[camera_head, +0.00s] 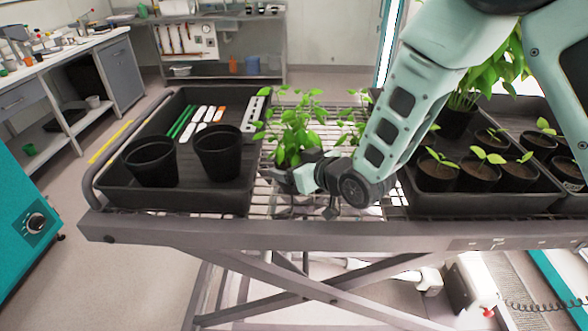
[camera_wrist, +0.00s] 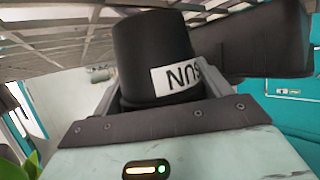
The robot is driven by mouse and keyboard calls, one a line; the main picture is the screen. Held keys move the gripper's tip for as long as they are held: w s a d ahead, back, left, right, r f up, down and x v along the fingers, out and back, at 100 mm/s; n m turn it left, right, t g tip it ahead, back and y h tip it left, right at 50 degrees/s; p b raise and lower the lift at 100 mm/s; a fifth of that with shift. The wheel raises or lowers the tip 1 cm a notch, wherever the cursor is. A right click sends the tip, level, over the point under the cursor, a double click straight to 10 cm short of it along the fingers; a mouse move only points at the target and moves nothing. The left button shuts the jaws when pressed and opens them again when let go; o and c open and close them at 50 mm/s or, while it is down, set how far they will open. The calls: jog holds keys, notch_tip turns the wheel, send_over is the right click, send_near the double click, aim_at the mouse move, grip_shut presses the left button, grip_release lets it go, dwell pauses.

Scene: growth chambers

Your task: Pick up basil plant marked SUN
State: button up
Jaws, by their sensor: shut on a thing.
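A leafy green basil plant (camera_head: 292,128) stands over the wire rack of the cart in the head view, its pot mostly hidden behind my wrist and gripper. In the wrist view its black pot (camera_wrist: 150,45) carries a white label (camera_wrist: 178,78) reading SUN, seen upside down. My gripper (camera_head: 292,182) reaches in low from the right. Its two fingers lie on either side of the pot in the wrist view (camera_wrist: 160,88), shut on it. I cannot tell whether the pot touches the rack.
A second green plant (camera_head: 352,128) is close on the right, partly behind my arm. A black tray (camera_head: 190,200) with two empty-looking pots and labels is left. Another tray (camera_head: 480,205) with several seedlings is right. The cart's front rail (camera_head: 300,235) runs before them.

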aim_at(283, 151)
jog(key=shift+r, duration=0.2)
jog(key=shift+r+b, duration=0.3)
jog(key=shift+r, duration=0.3)
jog(key=shift+r+b, duration=0.35)
jog(key=shift+r, duration=0.6)
jog(key=s+b, duration=0.2)
jog(key=s, duration=0.2)
jog(key=s+b, duration=0.2)
jog(key=s, duration=0.3)
jog(key=s+b, duration=0.1)
jog(key=s, duration=0.4)
jog(key=shift+s+a+f+b, duration=0.25)
jog(key=shift+a+f+b, duration=0.05)
jog(key=shift+b, duration=0.1)
jog(key=shift+s+b, duration=0.4)
jog(key=shift+b, duration=0.35)
jog(key=b, duration=0.3)
jog(key=shift+f, duration=0.1)
